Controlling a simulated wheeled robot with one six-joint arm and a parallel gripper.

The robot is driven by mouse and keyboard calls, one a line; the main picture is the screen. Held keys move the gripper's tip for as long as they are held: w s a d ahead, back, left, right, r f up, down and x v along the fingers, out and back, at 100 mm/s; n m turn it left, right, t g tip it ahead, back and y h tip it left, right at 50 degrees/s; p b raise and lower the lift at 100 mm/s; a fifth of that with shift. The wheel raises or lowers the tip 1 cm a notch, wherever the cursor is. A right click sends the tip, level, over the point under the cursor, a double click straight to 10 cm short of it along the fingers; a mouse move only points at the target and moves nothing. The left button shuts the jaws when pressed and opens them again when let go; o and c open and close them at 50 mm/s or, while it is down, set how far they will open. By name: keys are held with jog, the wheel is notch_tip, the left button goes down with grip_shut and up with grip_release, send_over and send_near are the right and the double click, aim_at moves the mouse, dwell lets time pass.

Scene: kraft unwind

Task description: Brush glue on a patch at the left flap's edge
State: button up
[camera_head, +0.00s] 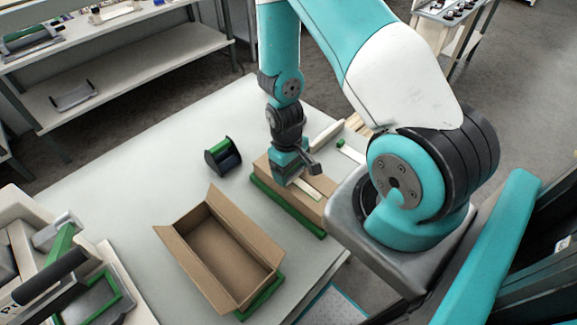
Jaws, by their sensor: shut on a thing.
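My gripper (297,180) points down over a brown cardboard box (312,207) on a green base (284,207). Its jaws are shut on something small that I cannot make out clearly. A pale strip (303,211) shows on the box top just below the jaws. The gripper and wrist hide part of this box, and I cannot tell whether the held thing touches it. Left of it and nearer stands an open, empty-looking cardboard box (222,240) with flaps spread outward; its left flap (187,262) leans out. No glue is clearly visible.
A black and green holder (222,156) stands on the pale table (120,205) behind the open box. A green-ended item (349,152) and pale pieces lie right of my wrist. A machine (65,275) stands at the lower left. The table's left middle is clear.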

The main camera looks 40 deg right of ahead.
aim_at(309, 189)
jog(key=shift+s, duration=1.55)
jog(key=shift+s+d+b, duration=0.1)
jog(key=shift+s+b, duration=0.45)
jog(key=shift+s, duration=1.8)
jog(key=shift+s+r+p, duration=0.2)
jog(key=shift+s+p, duration=0.6)
jog(key=shift+p, duration=0.05)
jog(key=shift+w+f, duration=0.15)
jog(key=shift+w, duration=0.7)
jog(key=shift+w+f, duration=0.1)
jog(key=shift+w, duration=0.75)
jog(key=shift+w+a+r, duration=0.1)
jog(key=shift+w, duration=2.75)
jog(key=shift+w+a, duration=0.1)
jog(key=shift+w, duration=2.75)
notch_tip(309, 189, up, 6)
jog(key=p, duration=0.5)
